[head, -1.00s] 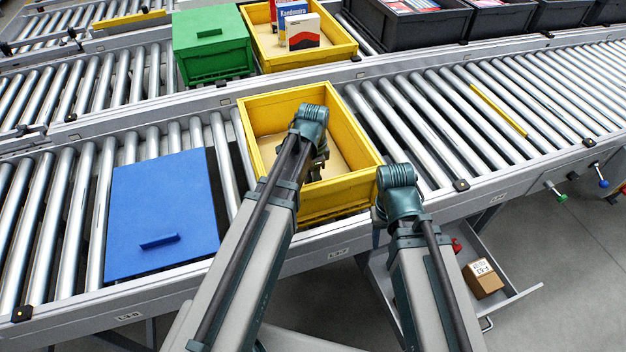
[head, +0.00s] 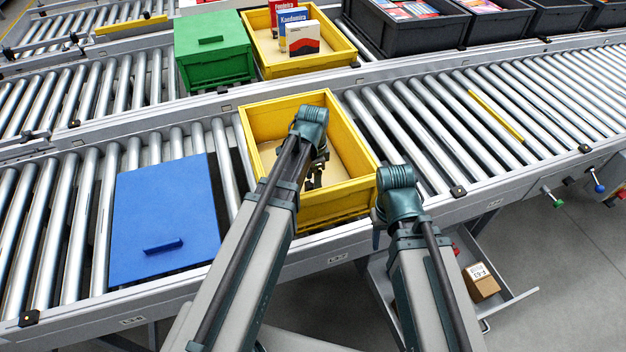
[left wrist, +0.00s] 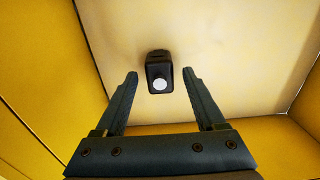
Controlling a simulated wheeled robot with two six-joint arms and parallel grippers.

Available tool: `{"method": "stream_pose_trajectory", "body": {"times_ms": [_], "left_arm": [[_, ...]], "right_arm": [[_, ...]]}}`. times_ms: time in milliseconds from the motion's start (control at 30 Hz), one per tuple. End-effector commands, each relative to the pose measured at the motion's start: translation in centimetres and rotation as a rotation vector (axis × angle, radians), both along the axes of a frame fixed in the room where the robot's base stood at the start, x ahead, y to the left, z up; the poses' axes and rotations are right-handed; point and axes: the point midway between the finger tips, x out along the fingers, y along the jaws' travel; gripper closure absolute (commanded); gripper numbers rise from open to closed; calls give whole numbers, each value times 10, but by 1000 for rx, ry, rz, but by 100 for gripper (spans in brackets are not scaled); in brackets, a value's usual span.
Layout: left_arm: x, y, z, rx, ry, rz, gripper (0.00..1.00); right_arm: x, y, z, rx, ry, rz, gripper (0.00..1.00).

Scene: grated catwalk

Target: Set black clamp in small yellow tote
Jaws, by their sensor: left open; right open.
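The small yellow tote (head: 345,208) sits on the near roller conveyor, open at the top. My left gripper (head: 314,182) reaches into it, partly covered by my own arm. In the left wrist view, the left gripper (left wrist: 160,76) is open over the tote's pale floor (left wrist: 230,50). A small black object with a white round spot, which looks like the black clamp (left wrist: 159,66), lies between and slightly beyond the fingertips, touching neither finger. The clamp cannot be made out in the head view. My right arm is bent beside the tote's right side; its gripper fingers are hidden.
Behind are a green box (head: 213,50), a yellow tote with several boxes (head: 340,62), and dark crates (head: 420,32). A yellow strip (head: 496,115) lies on the right rollers. A drawer below holds a cardboard box (head: 482,282).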

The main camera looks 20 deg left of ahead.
Motion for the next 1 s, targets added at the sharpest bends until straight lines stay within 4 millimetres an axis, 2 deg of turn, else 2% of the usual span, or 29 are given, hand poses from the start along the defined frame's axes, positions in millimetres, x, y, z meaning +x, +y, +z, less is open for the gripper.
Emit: {"method": "stream_pose_trajectory", "body": {"times_ms": [33,500,700,1000], "left_arm": [[0,0,15,0,0,0,28],[0,0,86,0,0,0,28],[0,0,98,0,0,0,28],[0,0,97,0,0,0,28]], "right_arm": [[0,0,15,0,0,0,50],[0,0,86,0,0,0,50],[0,0,98,0,0,0,50],[0,0,97,0,0,0,50]]}}
